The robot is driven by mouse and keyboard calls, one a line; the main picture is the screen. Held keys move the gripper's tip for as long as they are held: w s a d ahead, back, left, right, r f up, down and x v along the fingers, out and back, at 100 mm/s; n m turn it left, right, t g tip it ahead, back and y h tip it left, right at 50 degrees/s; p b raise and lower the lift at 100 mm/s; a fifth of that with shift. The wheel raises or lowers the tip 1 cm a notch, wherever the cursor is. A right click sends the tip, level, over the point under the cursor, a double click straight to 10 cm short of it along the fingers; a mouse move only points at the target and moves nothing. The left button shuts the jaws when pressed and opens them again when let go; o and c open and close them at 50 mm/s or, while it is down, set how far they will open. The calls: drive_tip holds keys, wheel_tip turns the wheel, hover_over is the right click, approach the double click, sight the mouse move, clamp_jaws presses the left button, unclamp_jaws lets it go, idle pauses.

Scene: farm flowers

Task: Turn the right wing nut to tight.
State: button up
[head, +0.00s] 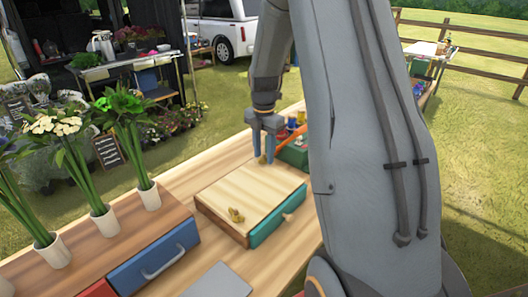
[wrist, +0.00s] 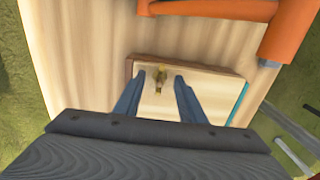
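A flat wooden press (head: 255,190) with a teal front strip lies on the wooden table. A brass wing nut (head: 262,160) is near its far right edge, and another brass wing nut (head: 237,215) is near its front left edge. My gripper (head: 266,135) points down at the far right wing nut. In the wrist view, my gripper (wrist: 161,76) has its two fingers apart, with a wing nut (wrist: 160,77) between the fingertips. Gaps show on both sides of the nut. I cannot tell how tight the nut is.
A drawer box (head: 155,250) with a blue front stands at the left, with flower bunches in white pots (head: 103,217) on it. A green box (head: 292,153) and an orange object (head: 290,138) are just beyond the press. A grey flat item (head: 218,281) lies at the front.

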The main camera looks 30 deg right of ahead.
drive_tip(key=shift+c, duration=0.5)
clamp_jaws()
drive_tip(key=shift+m, duration=0.3)
